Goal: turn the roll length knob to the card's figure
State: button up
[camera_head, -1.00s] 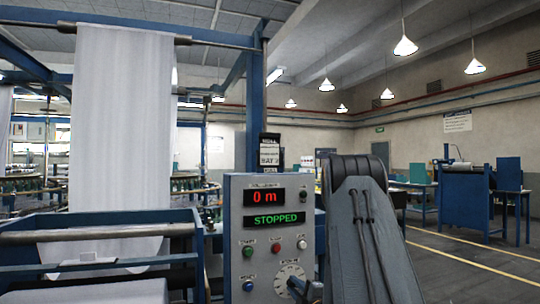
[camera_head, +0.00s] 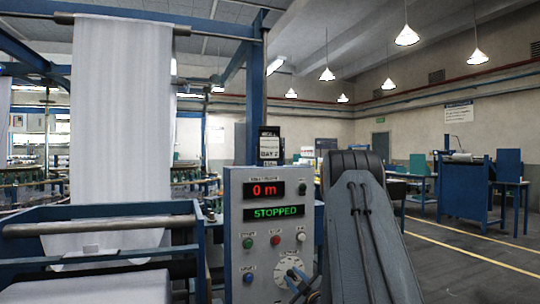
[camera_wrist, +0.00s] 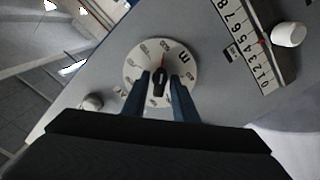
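The roll length knob is a black bar knob (camera_wrist: 159,82) on a round white dial (camera_wrist: 131,70) with printed figures. The dial also shows low on the grey control panel (camera_head: 236,245) in the head view. My gripper (camera_wrist: 160,75) has its two blue fingers either side of the knob in the wrist view. They look open, with a thin gap beside the knob; contact is not clear. A dark-framed card (camera_head: 269,146) stands on top of the panel. Its figure is too small to read surely.
The panel displays read 0 m (camera_head: 264,189) and STOPPED (camera_head: 275,212). Several push buttons (camera_head: 275,240) sit beside and above the dial. White fabric (camera_head: 122,130) hangs at left.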

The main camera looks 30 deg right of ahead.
jog(key=shift+o, duration=0.2)
jog(key=p+v, duration=0.1)
jog(key=v, duration=0.6)
jog(key=shift+p, duration=0.3)
dwell(1.6)
